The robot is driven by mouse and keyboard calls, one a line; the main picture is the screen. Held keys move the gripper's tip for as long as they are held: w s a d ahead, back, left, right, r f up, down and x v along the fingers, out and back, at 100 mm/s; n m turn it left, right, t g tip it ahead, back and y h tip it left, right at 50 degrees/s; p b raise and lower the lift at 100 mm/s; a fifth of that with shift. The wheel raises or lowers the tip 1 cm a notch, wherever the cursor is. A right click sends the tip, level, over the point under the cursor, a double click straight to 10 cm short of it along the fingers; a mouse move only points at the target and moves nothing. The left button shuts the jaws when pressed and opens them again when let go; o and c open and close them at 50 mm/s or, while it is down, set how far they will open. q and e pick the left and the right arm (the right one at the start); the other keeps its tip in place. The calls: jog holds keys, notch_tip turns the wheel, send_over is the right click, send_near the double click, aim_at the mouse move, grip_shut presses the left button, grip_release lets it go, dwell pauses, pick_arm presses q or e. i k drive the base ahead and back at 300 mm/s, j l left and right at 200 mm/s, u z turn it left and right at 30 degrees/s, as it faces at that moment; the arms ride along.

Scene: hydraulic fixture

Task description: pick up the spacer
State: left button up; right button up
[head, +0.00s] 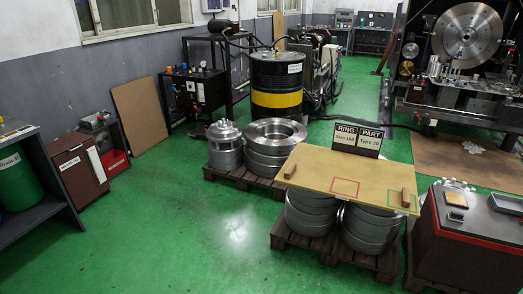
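A tan board (337,176) lies flat across stacks of metal rings right of the middle. Two small brown blocks stand on it: one block (290,170) near its left edge and another block (405,197) near its right edge, beside or partly over a green outlined rectangle (393,204). No label marks either block as the spacer, and I see nothing else clearly identifiable as it. A red outlined rectangle (345,187) on the board is empty. Neither of my grippers shows in the head view.
Metal ring stacks sit on wooden pallets (240,179). A yellow-banded black drum (277,85) stands behind. A dark red cabinet (470,240) is at right. The green floor (190,220) at left is clear.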

aim_at(289, 173)
jog(key=i+j+u, duration=0.3)
jog(key=i, duration=0.75)
jog(key=i+u, duration=0.3)
jog(key=i, duration=0.75)
jog(key=i+j+z, duration=0.1)
jog(key=i+z, duration=0.3)
jog(key=i+j+z, duration=0.6)
jog(key=i+z, duration=0.15)
